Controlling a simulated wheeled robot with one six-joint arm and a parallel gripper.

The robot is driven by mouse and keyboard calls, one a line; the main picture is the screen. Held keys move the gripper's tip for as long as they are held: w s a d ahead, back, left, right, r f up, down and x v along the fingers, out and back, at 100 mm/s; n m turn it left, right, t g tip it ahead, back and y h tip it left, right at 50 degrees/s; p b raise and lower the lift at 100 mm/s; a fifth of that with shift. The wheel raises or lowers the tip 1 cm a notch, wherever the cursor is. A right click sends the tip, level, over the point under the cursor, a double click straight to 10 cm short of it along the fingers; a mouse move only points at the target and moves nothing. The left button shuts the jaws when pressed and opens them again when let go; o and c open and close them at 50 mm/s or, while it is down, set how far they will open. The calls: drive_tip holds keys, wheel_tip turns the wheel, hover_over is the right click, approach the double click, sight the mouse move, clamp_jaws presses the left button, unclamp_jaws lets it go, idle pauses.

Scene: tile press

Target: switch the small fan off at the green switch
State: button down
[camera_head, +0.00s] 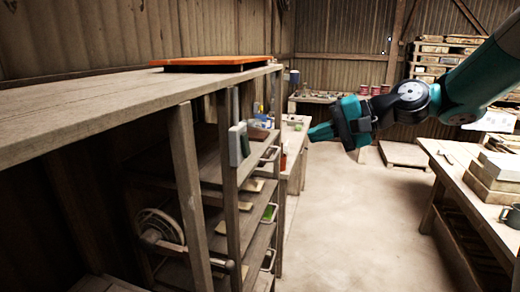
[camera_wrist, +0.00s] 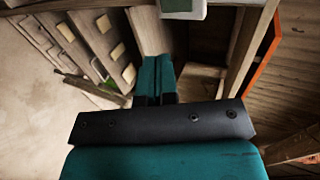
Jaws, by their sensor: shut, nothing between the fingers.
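A pale switch box (camera_head: 237,146) with a green part on its side is fixed to an upright wooden post of the shelf rack. In the wrist view a pale box with a greenish face (camera_wrist: 183,8), likely the same one, is cut off by the top edge. A round, ringed thing (camera_head: 156,226) on the low shelf may be the small fan; I cannot tell whether it turns. My gripper (camera_head: 314,132) is shut and empty, to the right of the box and apart from it. Its teal fingers (camera_wrist: 155,76) point toward the rack.
The wooden rack (camera_head: 188,170) has a long top with an orange tray (camera_head: 215,62) on it. Metal handles (camera_head: 270,154) stick out from its shelves. A workbench (camera_head: 450,165) with stacked blocks stands at the right. The floor (camera_head: 345,215) between is clear.

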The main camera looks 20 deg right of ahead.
sight(249, 152)
drive_tip(key=p+x, duration=0.1)
drive_tip(key=x, duration=0.3)
drive_tip(key=p+x, duration=0.2)
drive_tip(key=x, duration=0.3)
drive_tip(key=r+p+x, duration=0.1)
drive_tip(key=p+x, duration=0.1)
drive_tip(key=x, duration=0.2)
drive_tip(key=shift+w+a+f, duration=0.1)
drive_tip(key=shift+w+a, duration=0.2)
drive_tip(key=shift+a, duration=0.15)
